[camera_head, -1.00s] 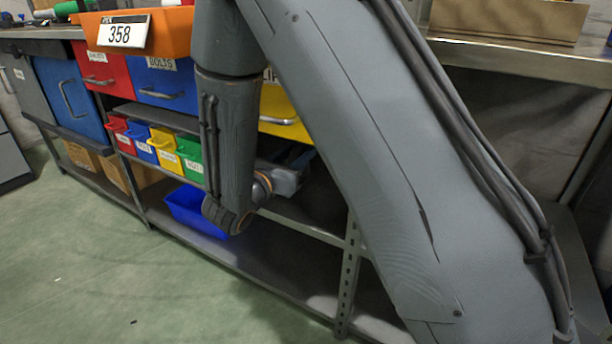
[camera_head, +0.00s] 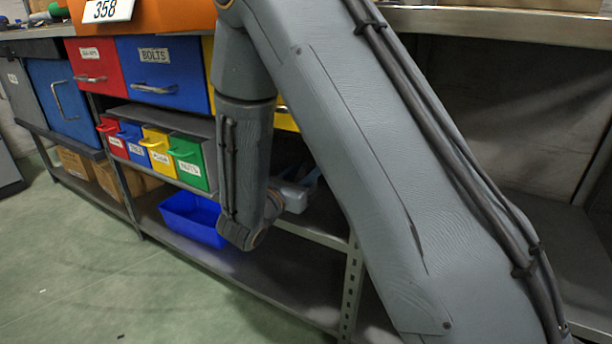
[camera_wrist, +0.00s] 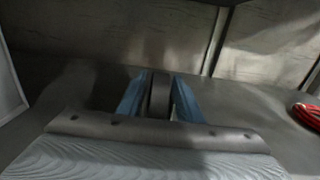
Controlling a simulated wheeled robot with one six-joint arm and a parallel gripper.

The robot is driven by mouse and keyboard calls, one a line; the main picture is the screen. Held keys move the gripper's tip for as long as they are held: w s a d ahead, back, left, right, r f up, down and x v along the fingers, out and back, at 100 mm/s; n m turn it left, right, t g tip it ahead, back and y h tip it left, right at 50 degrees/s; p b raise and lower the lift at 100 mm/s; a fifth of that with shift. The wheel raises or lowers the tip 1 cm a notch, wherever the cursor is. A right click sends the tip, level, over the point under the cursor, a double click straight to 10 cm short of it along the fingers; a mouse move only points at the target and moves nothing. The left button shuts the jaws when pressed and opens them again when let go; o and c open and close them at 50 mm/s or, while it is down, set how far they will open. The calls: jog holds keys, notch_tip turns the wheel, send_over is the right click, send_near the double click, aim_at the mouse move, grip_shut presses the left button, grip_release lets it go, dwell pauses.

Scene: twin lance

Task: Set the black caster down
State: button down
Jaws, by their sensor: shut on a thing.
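The black caster shows as a dark upright wheel (camera_wrist: 159,97) in the wrist view. My gripper (camera_wrist: 157,80) has its two blue fingers on either side of the wheel, shut on it. Beyond them is a grey shelf surface (camera_wrist: 85,85); I cannot tell whether the caster touches it. In the head view my gripper is mostly hidden behind my wrist, at the lower shelving, and the caster cannot be seen there.
A red object (camera_wrist: 308,115) lies at the right edge of the wrist view, and a pale panel (camera_wrist: 8,90) stands at the left. In the head view, a blue open bin (camera_head: 192,222) sits on the bottom shelf, below small labelled bins (camera_head: 188,162). A perforated shelf post (camera_head: 352,285) stands right of my wrist.

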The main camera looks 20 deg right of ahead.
jog(key=shift+r, duration=0.1)
jog(key=c, duration=1.3)
grip_release()
jog(key=shift+o, duration=0.2)
